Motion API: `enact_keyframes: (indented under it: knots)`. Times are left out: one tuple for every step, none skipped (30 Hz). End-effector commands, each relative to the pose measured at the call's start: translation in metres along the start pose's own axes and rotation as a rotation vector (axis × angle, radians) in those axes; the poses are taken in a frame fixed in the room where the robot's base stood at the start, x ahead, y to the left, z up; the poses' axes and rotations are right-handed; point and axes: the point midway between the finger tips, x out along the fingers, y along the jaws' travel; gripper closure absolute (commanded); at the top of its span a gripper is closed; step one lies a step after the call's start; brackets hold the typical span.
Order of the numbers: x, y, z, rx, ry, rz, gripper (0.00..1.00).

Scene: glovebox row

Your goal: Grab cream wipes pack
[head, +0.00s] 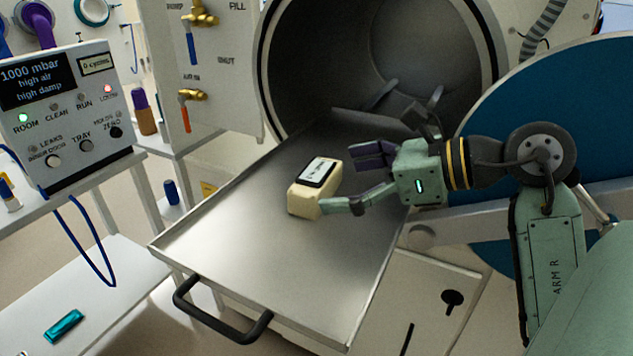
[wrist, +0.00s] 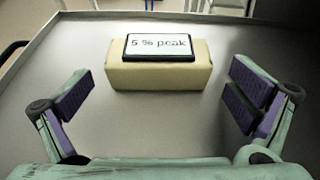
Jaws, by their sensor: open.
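The cream wipes pack (head: 305,201) lies on the metal sliding tray (head: 240,260), with a dark-framed label reading "5 % peak" on top in the wrist view. In the wrist view the pack (wrist: 160,77) is ahead of my gripper (wrist: 168,98), roughly centred between the two purple-padded fingers. My gripper (head: 344,178) is open, with its fingers apart and the pack just beyond or at their tips in the head view. I see no finger clearly touching the pack.
The tray extends from a round metal chamber (head: 385,50) and has raised edges and a black front handle (head: 222,318). A blue round door (head: 560,90) stands at the right. A control panel (head: 65,110) stands at the left. The front of the tray is clear.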

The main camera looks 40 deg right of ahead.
Motion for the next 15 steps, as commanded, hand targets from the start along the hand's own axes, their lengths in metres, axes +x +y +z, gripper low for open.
enact_keyframes:
  knots:
    - [0.006,0.001,0.004,0.000,0.000,0.004,0.00]
    - [0.011,0.002,0.005,0.000,0.001,0.004,0.00]
    - [0.017,0.002,0.007,0.000,0.000,0.003,0.00]
    - [0.022,0.003,0.007,0.001,0.000,0.004,0.00]
    - [0.027,0.003,0.006,0.000,0.000,0.004,0.00]
    - [0.032,0.002,0.005,0.001,0.000,0.002,0.00]
    - [0.036,0.002,0.004,0.002,-0.001,0.002,0.00]
    - [0.039,0.002,0.004,0.003,-0.001,0.002,0.00]
    - [0.042,0.002,0.004,0.003,-0.001,0.002,0.00]
    - [0.043,0.002,0.004,0.003,-0.001,0.002,0.00]
    - [0.044,0.002,0.004,0.003,-0.002,0.001,0.00]
    - [0.045,0.002,0.003,0.002,-0.002,0.001,0.00]
    - [0.045,0.002,0.003,0.002,-0.002,0.000,0.00]
    - [0.045,0.002,0.003,0.002,-0.002,0.000,0.00]
    - [0.045,0.002,0.003,0.002,-0.002,0.000,0.00]
